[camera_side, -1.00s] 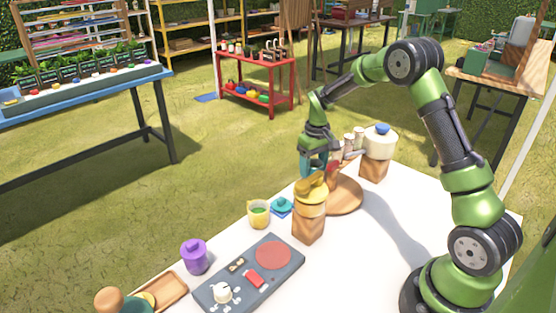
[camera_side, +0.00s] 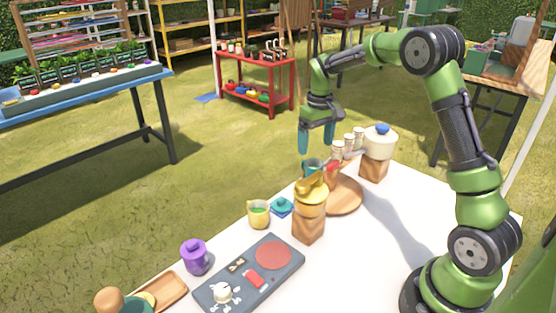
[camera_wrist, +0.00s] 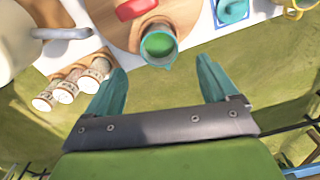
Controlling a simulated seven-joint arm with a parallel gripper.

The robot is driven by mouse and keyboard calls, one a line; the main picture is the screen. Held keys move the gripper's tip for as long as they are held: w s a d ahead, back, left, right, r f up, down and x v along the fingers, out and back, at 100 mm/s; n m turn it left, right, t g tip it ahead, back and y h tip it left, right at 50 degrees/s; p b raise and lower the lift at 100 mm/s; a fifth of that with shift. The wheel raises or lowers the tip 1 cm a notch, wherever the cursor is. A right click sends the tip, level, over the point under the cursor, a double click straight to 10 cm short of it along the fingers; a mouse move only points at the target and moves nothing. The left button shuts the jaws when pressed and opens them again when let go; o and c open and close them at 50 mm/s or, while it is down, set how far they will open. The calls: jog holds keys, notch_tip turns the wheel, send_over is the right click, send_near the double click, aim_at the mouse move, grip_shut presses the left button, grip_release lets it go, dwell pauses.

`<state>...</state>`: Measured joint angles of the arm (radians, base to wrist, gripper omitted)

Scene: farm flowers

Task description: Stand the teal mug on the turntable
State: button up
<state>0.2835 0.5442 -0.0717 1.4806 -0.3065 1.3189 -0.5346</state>
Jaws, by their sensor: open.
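The teal mug (camera_side: 312,167) stands behind the yellow-lidded jar in the side view, and its lower part is hidden there. In the wrist view the mug (camera_wrist: 158,46) looks upright with a green inside, at the near rim of the round wooden turntable (camera_wrist: 113,28). The turntable (camera_side: 347,196) also shows in the side view, partly covered by other items. My gripper (camera_side: 303,150) is above the mug, pointing down. In the wrist view its fingers (camera_wrist: 160,80) are apart, with nothing between them.
A red item (camera_wrist: 135,8) lies on the turntable. Spice jars (camera_wrist: 70,90) and a white pot (camera_side: 380,143) are close to the right in the side view.

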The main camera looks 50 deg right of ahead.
jog(key=s+a+r+t, duration=0.1)
jog(key=s+a+r, duration=0.15)
jog(key=r, duration=0.25)
jog(key=s+a+r+t, duration=0.1)
jog(key=s+a+r, duration=0.1)
jog(key=a+r, duration=0.25)
jog(key=s+a+r+t+y, duration=0.1)
jog(key=s+a+t, duration=0.1)
jog(key=s+a, duration=0.3)
jog(key=s+a+r+m+t, duration=0.1)
jog(key=s+a+t, duration=0.2)
jog(key=s, duration=0.9)
jog(key=a, duration=0.3)
jog(key=shift+a+r+m+y, duration=0.15)
jog(key=shift+a+m+y, duration=0.15)
jog(key=shift+y, duration=0.1)
